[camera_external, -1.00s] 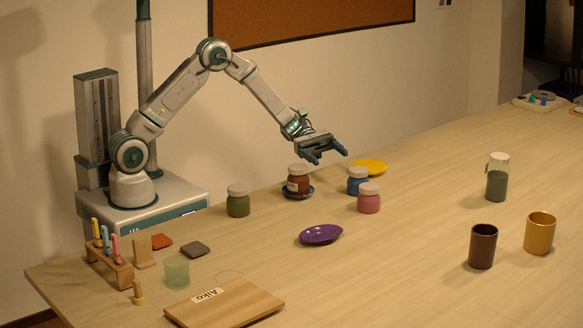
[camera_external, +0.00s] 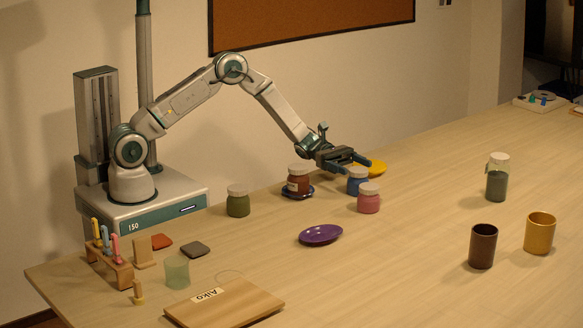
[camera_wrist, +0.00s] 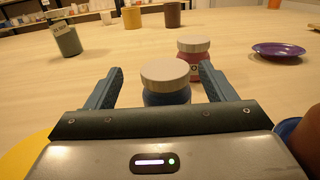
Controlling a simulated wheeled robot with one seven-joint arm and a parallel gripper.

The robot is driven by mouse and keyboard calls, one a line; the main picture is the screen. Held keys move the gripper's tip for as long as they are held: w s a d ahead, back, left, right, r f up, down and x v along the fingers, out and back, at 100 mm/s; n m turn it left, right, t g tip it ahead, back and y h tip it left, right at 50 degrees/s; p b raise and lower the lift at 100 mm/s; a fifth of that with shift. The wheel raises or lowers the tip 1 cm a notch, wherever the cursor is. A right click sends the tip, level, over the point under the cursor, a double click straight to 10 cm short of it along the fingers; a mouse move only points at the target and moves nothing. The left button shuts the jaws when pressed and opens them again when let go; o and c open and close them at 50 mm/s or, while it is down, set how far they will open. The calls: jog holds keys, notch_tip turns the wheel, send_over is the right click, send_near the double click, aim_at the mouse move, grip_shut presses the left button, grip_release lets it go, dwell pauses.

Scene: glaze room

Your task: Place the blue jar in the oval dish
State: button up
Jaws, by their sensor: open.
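The blue jar (camera_external: 357,187), with a pale lid, stands upright on the table behind the pink jar. My gripper (camera_external: 360,166) is open at the blue jar, with its fingers level and near the lid's height. In the wrist view the blue jar (camera_wrist: 166,97) stands between the two open fingers (camera_wrist: 160,70), with a visible gap on each side. A purple oval dish (camera_external: 321,234) lies empty on the table, nearer the external camera. In the wrist view the purple dish (camera_wrist: 278,49) is at the upper right.
The pink jar (camera_external: 369,203) stands close to the blue jar. A brown-red jar (camera_external: 298,184) sits on a blue saucer (camera_external: 286,193), left of it. A yellow dish (camera_external: 372,167) lies behind my gripper. A green jar (camera_external: 238,205) stands farther left.

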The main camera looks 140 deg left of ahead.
aim_at(362, 171)
jog(key=w, duration=0.1)
jog(key=w+p, duration=0.1)
jog(key=w, duration=0.1)
jog(key=w+d, duration=0.1)
jog(key=w, duration=0.1)
jog(key=shift+f+p, duration=0.1)
jog(key=shift+p, duration=0.3)
jog(key=shift+s, duration=0.15)
jog(key=c, duration=1.3)
jog(key=shift+c, duration=0.2)
